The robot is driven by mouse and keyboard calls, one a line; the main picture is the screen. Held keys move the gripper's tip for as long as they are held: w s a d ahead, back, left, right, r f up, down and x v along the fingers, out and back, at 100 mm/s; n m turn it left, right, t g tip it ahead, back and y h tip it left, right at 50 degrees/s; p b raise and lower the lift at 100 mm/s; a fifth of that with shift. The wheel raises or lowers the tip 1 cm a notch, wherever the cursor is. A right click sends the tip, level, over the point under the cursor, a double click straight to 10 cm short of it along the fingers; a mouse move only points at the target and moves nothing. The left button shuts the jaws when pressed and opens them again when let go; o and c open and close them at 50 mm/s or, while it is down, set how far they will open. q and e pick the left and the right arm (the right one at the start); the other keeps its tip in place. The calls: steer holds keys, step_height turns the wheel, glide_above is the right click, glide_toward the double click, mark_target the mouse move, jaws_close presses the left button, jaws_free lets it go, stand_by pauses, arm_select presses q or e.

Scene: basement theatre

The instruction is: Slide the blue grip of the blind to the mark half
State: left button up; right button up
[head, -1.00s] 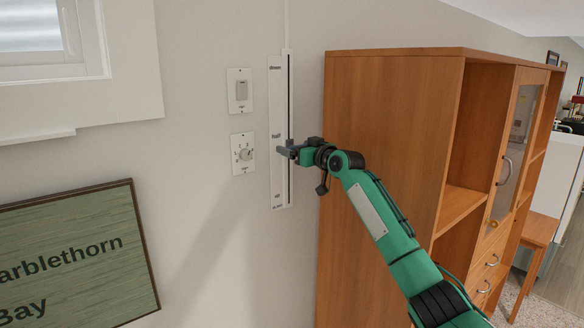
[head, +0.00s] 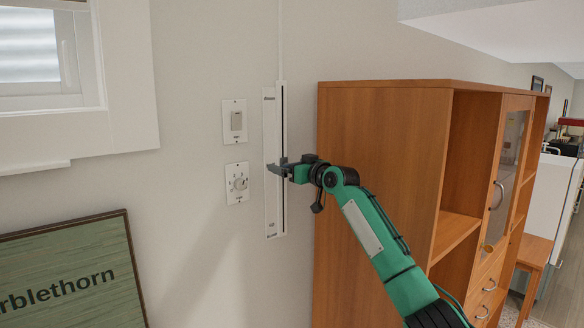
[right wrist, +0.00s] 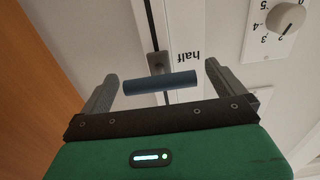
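The blind's slider strip (head: 271,205), white with a dark slot, is upright on the wall in the head view. My right gripper (head: 283,168) is in front of its middle and hides the half label there. In the right wrist view the blue grip (right wrist: 160,83), a short bar, lies between the two spread fingers of the gripper (right wrist: 161,80), with a gap at each end. The grip's dark stem (right wrist: 154,61) sits in the slot (right wrist: 152,25), about level with the upside-down label "half" (right wrist: 184,57). My left gripper is out of view.
A dial plate (head: 237,183) and a switch plate (head: 235,121) are on the wall just left of the strip. A wooden cabinet (head: 375,180) stands close on the right. A green framed sign (head: 70,275) hangs at lower left, below a window (head: 45,60).

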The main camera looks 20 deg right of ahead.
steer(key=b+v, duration=0.7)
steer(key=v, duration=0.6)
steer(key=shift+s, duration=0.4)
steer(key=shift+d, duration=0.1)
